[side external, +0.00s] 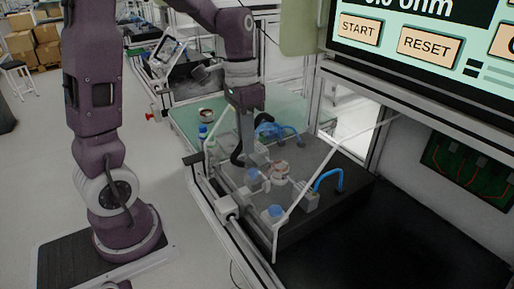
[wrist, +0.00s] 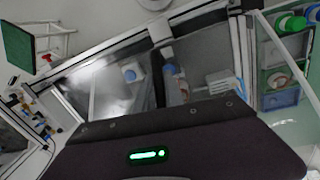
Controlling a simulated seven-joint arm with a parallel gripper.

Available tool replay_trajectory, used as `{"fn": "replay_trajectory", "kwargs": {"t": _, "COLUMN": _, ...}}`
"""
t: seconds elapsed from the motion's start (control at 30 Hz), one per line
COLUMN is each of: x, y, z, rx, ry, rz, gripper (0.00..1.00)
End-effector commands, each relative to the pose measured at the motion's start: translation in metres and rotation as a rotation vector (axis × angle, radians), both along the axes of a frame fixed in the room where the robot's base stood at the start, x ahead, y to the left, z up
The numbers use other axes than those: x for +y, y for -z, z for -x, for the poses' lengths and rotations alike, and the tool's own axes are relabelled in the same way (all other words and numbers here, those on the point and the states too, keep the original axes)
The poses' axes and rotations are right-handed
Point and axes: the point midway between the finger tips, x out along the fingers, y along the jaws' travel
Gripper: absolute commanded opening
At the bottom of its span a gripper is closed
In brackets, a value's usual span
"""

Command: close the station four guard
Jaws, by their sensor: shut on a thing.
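The guard is a clear panel in a pale metal frame (side external: 300,201). It stands over a dark fixture block (side external: 333,204) in the side external view, its front edge low near the bench's front rail. I cannot tell whether it rests fully down. My gripper (side external: 243,153) is shut and reaches down at the guard's far side, beside a dark curved part (side external: 236,158). It appears shut on the guard, but the contact is hard to see.
Blue hoses (side external: 327,179) and small blue-topped parts (side external: 273,212) show on the fixture. A screen with START and RESET buttons (side external: 420,42) hangs at upper right.

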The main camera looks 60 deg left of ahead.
Motion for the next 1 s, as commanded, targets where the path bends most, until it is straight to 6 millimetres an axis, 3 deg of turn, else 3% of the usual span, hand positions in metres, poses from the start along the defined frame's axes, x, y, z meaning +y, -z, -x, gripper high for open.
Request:
{"fn": "replay_trajectory", "kwargs": {"t": 0.47, "x": 0.0089, "y": -0.0007, "z": -0.0025, "rx": -0.009, "ry": -0.005, "rz": -0.008, "gripper": 0.00}}
{"fn": "replay_trajectory", "kwargs": {"t": 0.5, "x": 0.0090, "y": -0.0007, "z": -0.0026, "rx": -0.010, "ry": -0.006, "rz": -0.008, "gripper": 0.21}}
{"fn": "replay_trajectory", "kwargs": {"t": 1.0, "x": 0.0057, "y": 0.0001, "z": -0.0011, "rx": -0.002, "ry": 0.000, "rz": -0.002, "gripper": 0.22}}
